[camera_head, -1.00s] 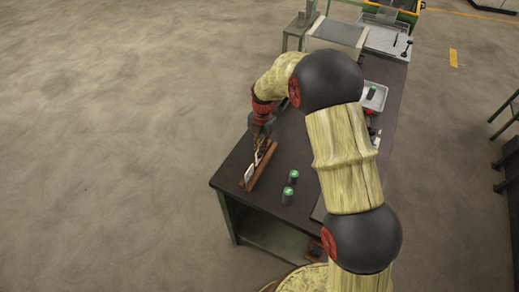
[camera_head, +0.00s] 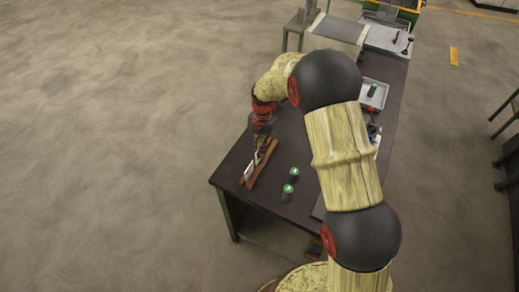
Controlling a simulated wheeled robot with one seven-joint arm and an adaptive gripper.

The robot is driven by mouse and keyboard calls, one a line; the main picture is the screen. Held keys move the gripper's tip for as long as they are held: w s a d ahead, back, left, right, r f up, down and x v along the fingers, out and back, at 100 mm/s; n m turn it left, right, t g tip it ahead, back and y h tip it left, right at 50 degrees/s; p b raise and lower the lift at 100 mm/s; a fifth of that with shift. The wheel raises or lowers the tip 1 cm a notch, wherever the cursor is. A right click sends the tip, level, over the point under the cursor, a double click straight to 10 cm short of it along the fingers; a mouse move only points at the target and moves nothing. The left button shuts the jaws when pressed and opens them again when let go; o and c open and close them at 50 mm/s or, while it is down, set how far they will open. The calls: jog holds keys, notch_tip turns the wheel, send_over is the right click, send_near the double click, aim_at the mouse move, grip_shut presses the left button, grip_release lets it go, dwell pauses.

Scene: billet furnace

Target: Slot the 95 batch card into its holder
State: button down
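The card holder, a brown wooden strip (camera_head: 262,172), lies near the left edge of the dark bench, with white cards standing in it. One white card (camera_head: 249,170) stands toward its near end. My gripper (camera_head: 260,155) points down right at the holder's far part. A pale card-like piece shows at its fingertips, but the fingers are small and partly dark, so I cannot tell whether they grip it. The number 95 is too small to read on any card.
Two dark cylinders with green tops (camera_head: 290,182) stand right of the holder. A grey tray (camera_head: 374,95) holding another such cylinder lies farther back, partly behind my arm. A grey box (camera_head: 336,32) stands at the bench's far end. Bare bench (camera_head: 235,165) shows left of the holder.

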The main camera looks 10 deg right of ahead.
jog(key=shift+f+b, duration=0.4)
jog(key=shift+f, duration=0.35)
jog(key=c, duration=2)
grip_release()
jog(key=shift+o, duration=0.2)
jog(key=r, duration=0.8)
jog(key=w+r, duration=0.1)
jog(key=r, duration=0.3)
jog(key=shift+w+d, duration=0.1)
jog(key=shift+d, duration=0.3)
